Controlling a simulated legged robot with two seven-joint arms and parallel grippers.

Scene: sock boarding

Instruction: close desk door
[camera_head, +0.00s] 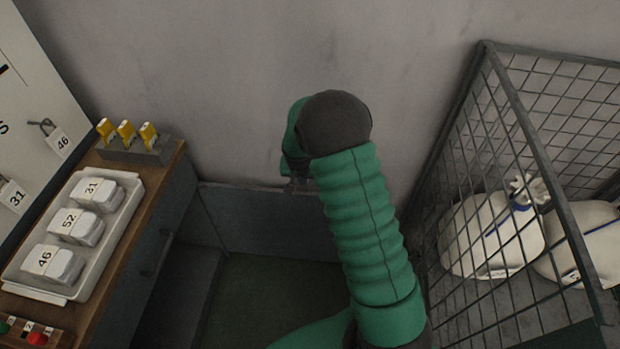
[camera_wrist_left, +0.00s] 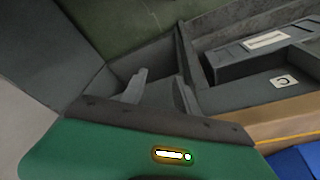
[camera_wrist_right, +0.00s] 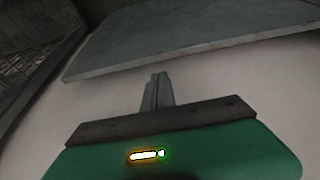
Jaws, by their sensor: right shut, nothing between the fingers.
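The desk (camera_head: 165,215) stands at the left in the head view, with a wooden top and a dark grey front bearing a handle (camera_head: 157,256). A flat grey panel (camera_head: 275,222), which looks like the desk door standing open, is low in front of the wall. It also shows in the right wrist view (camera_wrist_right: 190,40). My right gripper (camera_head: 298,184) is shut and empty near the panel's top edge; contact cannot be told. My left gripper (camera_wrist_left: 158,88) is outside the head view. Its fingers look apart and empty, with grey compartment walls beyond.
A wire cage (camera_head: 530,125) with white sacks (camera_head: 490,235) stands at the right, close to my right arm. On the desk are a tray (camera_head: 130,205) with numbered white blocks and a holder (camera_head: 135,152) with yellow-topped items. Dark green floor (camera_head: 265,290) shows between desk and cage.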

